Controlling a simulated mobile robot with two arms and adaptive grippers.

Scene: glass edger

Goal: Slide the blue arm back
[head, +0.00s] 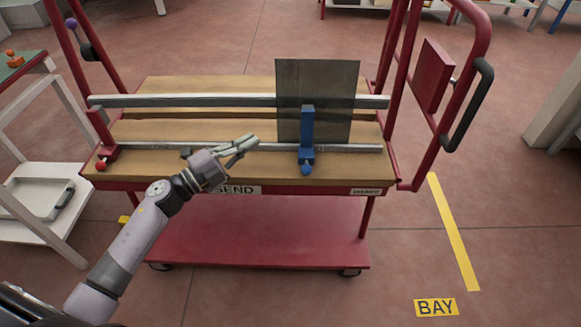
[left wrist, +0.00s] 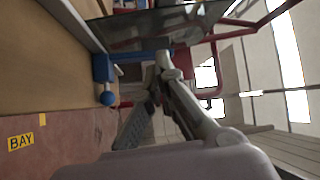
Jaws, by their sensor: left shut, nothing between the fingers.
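The blue arm (head: 307,127) stands upright on the front metal rail of the red cart, in front of a dark glass pane (head: 342,85). A blue knob (head: 306,169) sits at its foot. My left gripper (head: 254,142) is shut and empty, to the left of the blue arm and apart from it, over the front rail (head: 235,147). In the left wrist view the blue arm (left wrist: 103,68) and its knob (left wrist: 107,99) show left of the fingers (left wrist: 160,68). My right gripper is in neither view.
The cart's wooden top (head: 165,130) has a rear rail (head: 190,100) and a red-knobbed stop (head: 103,160) at the left. Red posts and a handle (head: 480,95) rise at the right. A white side table (head: 30,205) stands at the left.

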